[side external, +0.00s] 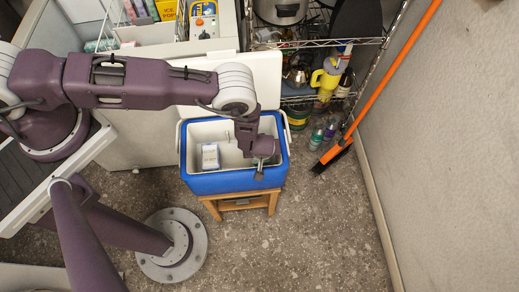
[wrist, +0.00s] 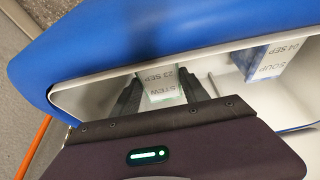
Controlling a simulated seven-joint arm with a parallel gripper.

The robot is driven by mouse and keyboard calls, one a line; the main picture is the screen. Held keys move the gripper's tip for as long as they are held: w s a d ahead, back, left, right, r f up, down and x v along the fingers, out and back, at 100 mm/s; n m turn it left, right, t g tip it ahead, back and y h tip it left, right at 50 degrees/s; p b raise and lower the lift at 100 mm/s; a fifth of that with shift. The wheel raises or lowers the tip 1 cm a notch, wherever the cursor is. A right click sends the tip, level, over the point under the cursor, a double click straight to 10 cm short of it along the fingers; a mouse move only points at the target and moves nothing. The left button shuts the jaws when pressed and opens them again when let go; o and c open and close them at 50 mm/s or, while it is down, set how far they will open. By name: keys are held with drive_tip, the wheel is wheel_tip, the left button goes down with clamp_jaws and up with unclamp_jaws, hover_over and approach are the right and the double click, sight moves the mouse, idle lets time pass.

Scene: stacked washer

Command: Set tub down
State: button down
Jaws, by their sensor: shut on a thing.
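My gripper (wrist: 162,90) is shut on a small pale tub labelled STEW 23 SEP (wrist: 161,86), with one dark finger on each side of it. The tub is inside the blue cooler (wrist: 120,50) with a white lining. I cannot tell whether its base touches the cooler floor. In the side view my gripper (side external: 259,172) reaches down into the right part of the cooler (side external: 225,182), and hides the held tub. A second tub, labelled SOUP 04 SEP (wrist: 276,60), stands apart in the cooler; in the side view it is the white tub (side external: 210,156) at the left.
The cooler stands on a small wooden stool (side external: 243,202), its white lid (side external: 262,75) open behind. An open chest with packages (side external: 130,35) is at the back left. A wire shelf (side external: 315,45) and orange broom (side external: 390,75) are at the right. Bare cooler floor lies between the tubs.

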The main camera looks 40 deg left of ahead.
drive_tip(key=c, duration=0.6)
unclamp_jaws()
drive_tip(key=shift+r, duration=0.1)
